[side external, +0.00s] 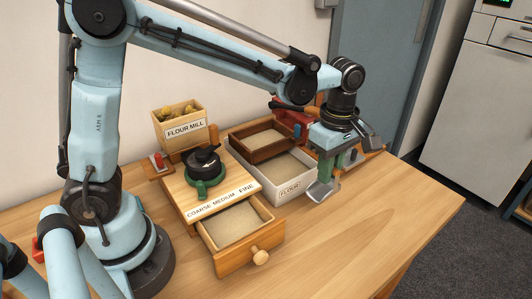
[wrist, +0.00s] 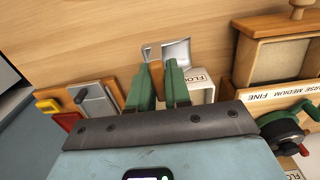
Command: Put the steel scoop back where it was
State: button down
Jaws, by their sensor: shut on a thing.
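The steel scoop (side external: 322,191) hangs below my gripper (side external: 335,172) in the side view, in front of the right end of the white FLOUR box (side external: 268,186). In the wrist view the scoop's shiny bowl (wrist: 178,52) shows just past the green fingers of my gripper (wrist: 160,75). The FLOUR box shows partly behind the fingers in the wrist view (wrist: 203,93).
A wooden mill (side external: 180,192) with an open, meal-filled drawer (side external: 262,257) stands left of the box. A brown tray (side external: 237,136) sits at the box's back. A wooden rack (wrist: 118,92) with grey, red and yellow pieces lies left in the wrist view. The front right tabletop (side external: 390,215) is clear.

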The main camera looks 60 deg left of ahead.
jog(key=shift+w+a+f, duration=0.4)
jog(key=shift+a+f, duration=0.05)
jog(key=shift+f, duration=0.6)
jog(key=shift+w+a+f, duration=0.4)
jog(key=shift+a+f, duration=0.1)
jog(key=shift+f, duration=0.5)
jog(key=shift+w+a+f, duration=0.4)
jog(key=shift+a+f, duration=0.05)
jog(key=shift+f, duration=0.6)
jog(key=shift+f, duration=0.15)
jog(key=c, duration=1.1)
grip_release()
